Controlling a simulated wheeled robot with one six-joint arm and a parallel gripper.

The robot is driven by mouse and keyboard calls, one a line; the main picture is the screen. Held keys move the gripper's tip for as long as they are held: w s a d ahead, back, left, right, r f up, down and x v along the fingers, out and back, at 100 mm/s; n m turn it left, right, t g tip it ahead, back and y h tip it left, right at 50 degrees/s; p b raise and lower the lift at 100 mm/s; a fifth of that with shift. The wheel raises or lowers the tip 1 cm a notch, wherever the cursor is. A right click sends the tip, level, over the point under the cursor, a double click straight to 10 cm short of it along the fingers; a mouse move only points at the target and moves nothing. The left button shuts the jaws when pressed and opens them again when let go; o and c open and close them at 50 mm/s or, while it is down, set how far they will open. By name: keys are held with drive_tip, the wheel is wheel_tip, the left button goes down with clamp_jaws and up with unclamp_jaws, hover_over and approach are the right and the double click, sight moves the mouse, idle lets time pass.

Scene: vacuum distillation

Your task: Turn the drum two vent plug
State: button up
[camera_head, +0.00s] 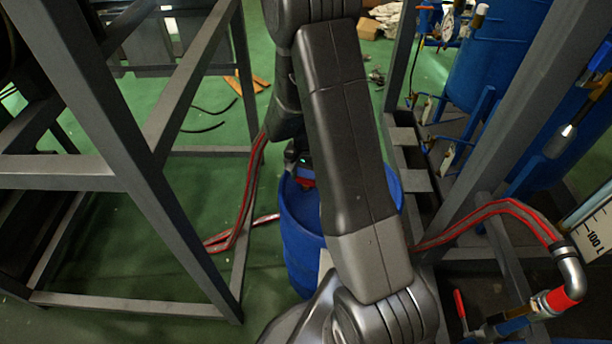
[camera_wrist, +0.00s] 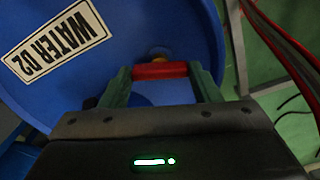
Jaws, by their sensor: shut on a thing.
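The blue drum (camera_head: 298,222) stands on the green floor, partly hidden behind my arm in the head view. A small yellowish fitting (camera_wrist: 158,52) shows just beyond the handle. In the head view a bit of red (camera_head: 306,182) shows at the gripper, the rest hidden by my arm.
Grey steel frames (camera_head: 150,190) stand left and right of the drum. Red-striped hoses (camera_head: 240,215) run beside the drum, and another (camera_head: 470,220) reaches a pipe elbow at right. A large blue tank (camera_head: 500,65) stands at back right.

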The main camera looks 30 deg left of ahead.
sight(306, 179)
drive_tip(key=n+b, duration=0.1)
drive_tip(key=n, duration=0.4)
drive_tip(key=shift+n+b, duration=0.3)
drive_tip(key=shift+n, duration=2)
drive_tip(key=o, duration=1)
drive_tip(key=shift+r, duration=0.1)
wheel_tip(306, 179, up, 14)
drive_tip(key=shift+f+p, duration=0.15)
drive_tip(key=shift+p, duration=0.9)
drive_tip(key=shift+f, duration=0.1)
